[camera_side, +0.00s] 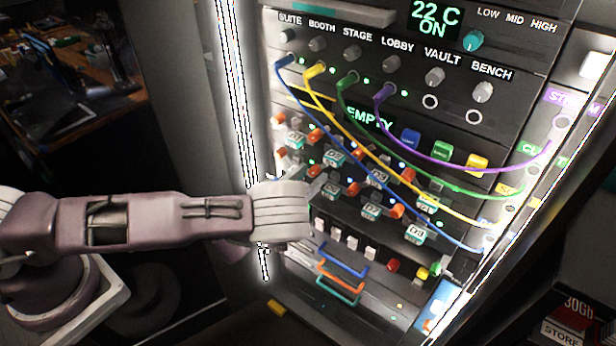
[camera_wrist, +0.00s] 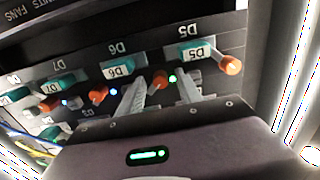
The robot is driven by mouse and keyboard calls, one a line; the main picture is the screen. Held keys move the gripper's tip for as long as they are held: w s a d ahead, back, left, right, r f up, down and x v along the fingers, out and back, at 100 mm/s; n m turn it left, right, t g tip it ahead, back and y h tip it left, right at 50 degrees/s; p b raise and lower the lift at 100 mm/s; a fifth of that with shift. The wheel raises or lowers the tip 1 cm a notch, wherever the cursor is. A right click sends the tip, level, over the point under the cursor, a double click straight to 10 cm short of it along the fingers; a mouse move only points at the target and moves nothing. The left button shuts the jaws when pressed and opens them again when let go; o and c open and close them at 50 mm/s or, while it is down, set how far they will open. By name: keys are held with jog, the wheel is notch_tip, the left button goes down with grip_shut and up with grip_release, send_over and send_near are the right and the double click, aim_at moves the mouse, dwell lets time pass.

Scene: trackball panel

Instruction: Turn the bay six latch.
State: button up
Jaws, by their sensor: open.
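The bay six drive, labelled D6 (camera_wrist: 117,70), is in the wrist view, with its lettering upside down. An orange latch (camera_wrist: 157,80) stands beside its teal label. My gripper (camera_wrist: 158,92) is open, with one finger on each side of this latch in the picture. I cannot tell whether either finger touches it or how deep they reach. In the side view my gripper (camera_side: 316,190) is at the left part of the lower drive row, and its body hides part of that row.
Neighbouring drive D5 (camera_wrist: 193,50) has an orange latch (camera_wrist: 230,65); drive D7 (camera_wrist: 57,86) has another (camera_wrist: 97,95). In the side view, blue (camera_side: 366,165), yellow (camera_side: 400,177), green and purple cables hang across the panel. White switches (camera_side: 352,242) and coloured handles (camera_side: 342,267) are below.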

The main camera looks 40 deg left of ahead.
grip_shut()
jog(key=m, duration=0.8)
jog(key=shift+a+m, duration=0.1)
jog(key=shift+m, duration=0.3)
jog(key=m, duration=0.5)
jog(key=shift+a+m, duration=0.1)
jog(key=shift+m, duration=1.9)
